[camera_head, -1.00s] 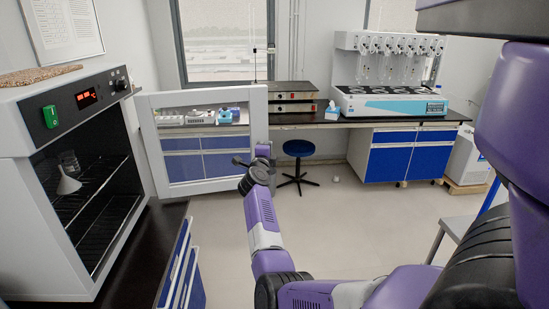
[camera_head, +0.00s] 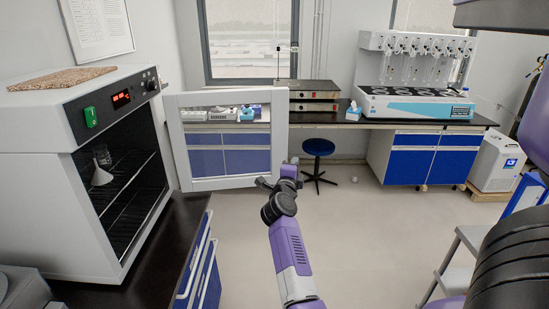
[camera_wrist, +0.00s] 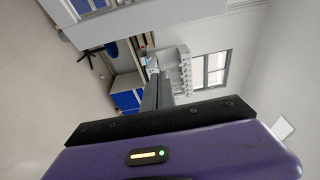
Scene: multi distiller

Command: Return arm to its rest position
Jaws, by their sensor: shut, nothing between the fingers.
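My purple and grey arm reaches forward from the bottom middle of the head view, over open floor and to the right of the oven. The fingers of my gripper (camera_wrist: 159,92) show in the wrist view, pressed together with nothing between them. In the head view the far end of the arm shows in front of the open oven door's lower right corner, but the fingertips are hard to make out. My gripper touches nothing that I can see.
The oven (camera_head: 60,190) stands left on a dark counter (camera_head: 150,270), its glass door (camera_head: 228,180) swung open. A stool (camera_head: 318,147) and the distiller (camera_head: 415,105) on a bench are behind. A step stool (camera_head: 455,250) stands right. The middle floor is clear.

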